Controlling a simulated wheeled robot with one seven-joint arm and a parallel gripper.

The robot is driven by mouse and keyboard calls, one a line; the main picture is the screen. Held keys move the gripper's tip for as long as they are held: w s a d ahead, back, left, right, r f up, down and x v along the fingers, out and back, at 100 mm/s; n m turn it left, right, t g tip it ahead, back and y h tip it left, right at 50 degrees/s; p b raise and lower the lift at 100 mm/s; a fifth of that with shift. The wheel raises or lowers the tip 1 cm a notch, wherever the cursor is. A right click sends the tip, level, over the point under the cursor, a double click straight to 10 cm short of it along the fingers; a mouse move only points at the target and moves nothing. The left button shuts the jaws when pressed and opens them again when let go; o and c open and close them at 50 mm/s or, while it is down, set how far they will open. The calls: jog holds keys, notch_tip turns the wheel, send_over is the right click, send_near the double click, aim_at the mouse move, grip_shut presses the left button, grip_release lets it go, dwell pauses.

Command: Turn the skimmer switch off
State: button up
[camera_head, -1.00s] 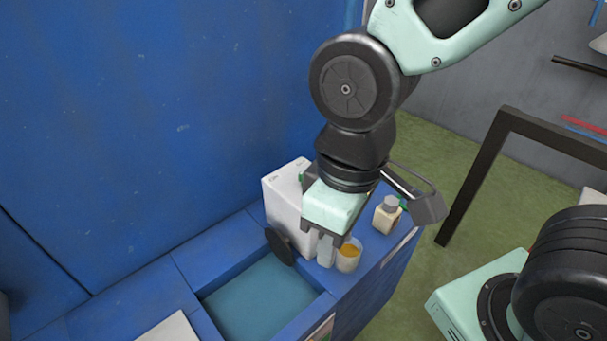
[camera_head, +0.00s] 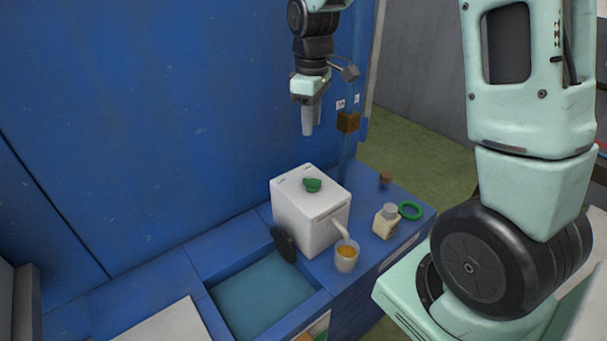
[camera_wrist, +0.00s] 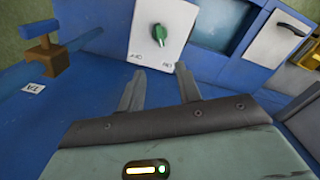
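The skimmer seems to be the white box (camera_head: 306,218) on the blue counter, with a black disc (camera_head: 284,245) at its side and a spout over a cup (camera_head: 346,256). A green knob (camera_head: 312,185) sits on its top. In the wrist view the knob (camera_wrist: 158,33) is on the white face, with small dark marks at two corners that I cannot read. My gripper (camera_head: 311,132) is above and behind the box, fingers down, apart from the knob. In the wrist view its fingers (camera_wrist: 165,88) are spread with nothing between them.
A blue post with a brass block (camera_head: 348,122) stands just right of my gripper. A bottle (camera_head: 387,221), a green ring (camera_head: 410,210) and a small brown item (camera_head: 386,180) stand right of the box. A teal-filled basin (camera_head: 262,297) lies at its left.

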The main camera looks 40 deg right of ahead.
aim_at(310, 178)
notch_tip(310, 178, down, 16)
jog(key=p, duration=0.2)
jog(key=shift+r+p, duration=0.15)
jog(key=shift+p, duration=0.25)
jog(key=shift+c, duration=0.3)
grip_shut()
